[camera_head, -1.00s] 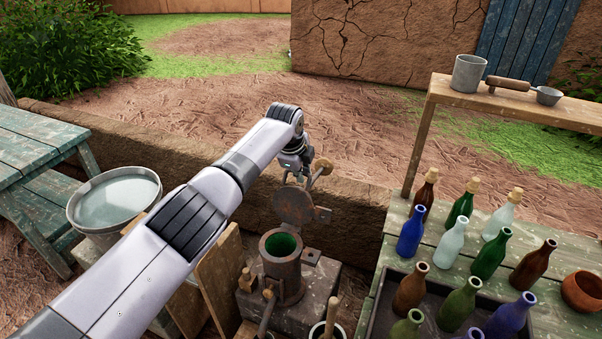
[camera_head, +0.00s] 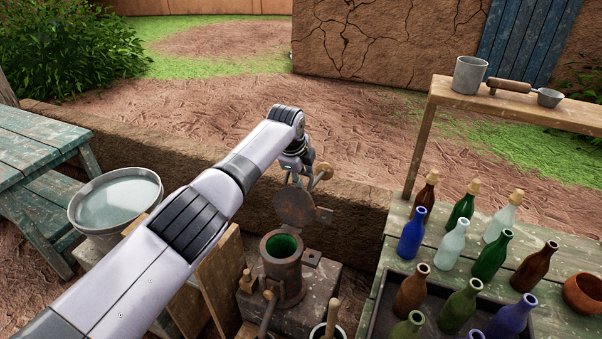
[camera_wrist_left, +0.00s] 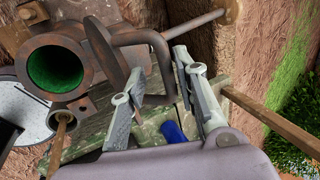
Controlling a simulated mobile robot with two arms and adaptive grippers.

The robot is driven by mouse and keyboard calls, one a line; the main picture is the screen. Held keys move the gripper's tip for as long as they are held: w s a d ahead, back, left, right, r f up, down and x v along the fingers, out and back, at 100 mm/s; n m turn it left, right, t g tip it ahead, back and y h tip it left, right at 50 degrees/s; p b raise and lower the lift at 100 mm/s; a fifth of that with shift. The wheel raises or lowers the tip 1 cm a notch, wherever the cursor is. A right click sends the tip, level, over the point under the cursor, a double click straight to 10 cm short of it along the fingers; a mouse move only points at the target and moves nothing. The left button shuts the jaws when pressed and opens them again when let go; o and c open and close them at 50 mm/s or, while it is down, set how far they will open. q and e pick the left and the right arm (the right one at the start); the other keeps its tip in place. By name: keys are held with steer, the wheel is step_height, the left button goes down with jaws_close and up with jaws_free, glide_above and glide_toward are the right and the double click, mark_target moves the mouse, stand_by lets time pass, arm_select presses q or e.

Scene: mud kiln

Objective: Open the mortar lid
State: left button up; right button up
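The mortar (camera_head: 281,267) is a rusty metal cylinder, green inside, with its mouth uncovered. Its round rusty lid (camera_head: 294,207) stands raised, roughly upright, behind the mouth. In the left wrist view the mortar (camera_wrist_left: 28,52) is at the left and the lid (camera_wrist_left: 101,48) shows nearly edge-on, with a bent metal handle (camera_wrist_left: 145,37). My left gripper (camera_head: 296,165) is behind and above the lid. In the left wrist view its fingers (camera_wrist_left: 160,66) are apart, with part of the handle seen between them; I cannot tell whether they touch it. My right gripper is not in view.
A green table with several bottles (camera_head: 449,242) stands right of the mortar. A wooden shelf (camera_head: 440,92) with a metal cup (camera_head: 468,75) is above it. A water basin (camera_head: 72,212) stands at the left. A low mud wall (camera_head: 348,207) runs behind the mortar.

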arm_select(q)
steer(key=shift+r, duration=0.1)
steer(key=v, duration=1.1)
steer(key=shift+r, duration=0.3)
steer(key=shift+s, duration=0.15)
